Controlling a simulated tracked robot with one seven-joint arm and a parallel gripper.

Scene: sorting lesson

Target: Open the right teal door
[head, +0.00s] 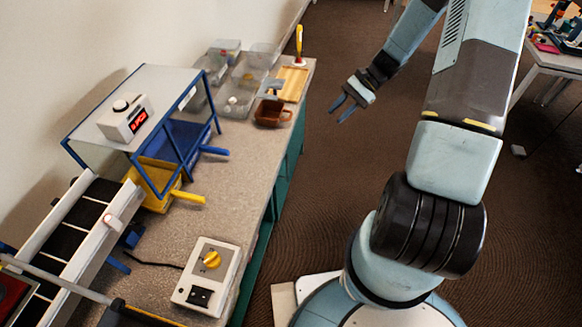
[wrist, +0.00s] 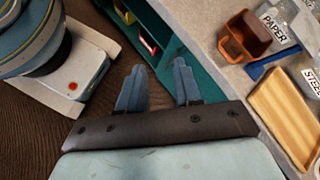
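The teal cabinet front (head: 292,152) runs under the counter's right edge in the head view, seen at a steep slant. I cannot make out a separate right door or its handle there. In the wrist view the teal cabinet (wrist: 205,48) shows an open, dark compartment with small red and yellow things (wrist: 149,45) inside. My gripper (head: 342,109) is open and empty, in the air to the right of the cabinet's far end. In the wrist view its two fingers (wrist: 157,85) stand apart with nothing between them, and the cabinet lies beyond them.
The counter carries a brown bin (head: 271,113), a wooden tray (head: 292,84), clear bins (head: 240,85), a blue-framed stand (head: 170,85), a conveyor (head: 85,220) and a box with a yellow knob (head: 208,276). The brown floor (head: 345,190) beside the cabinet is clear.

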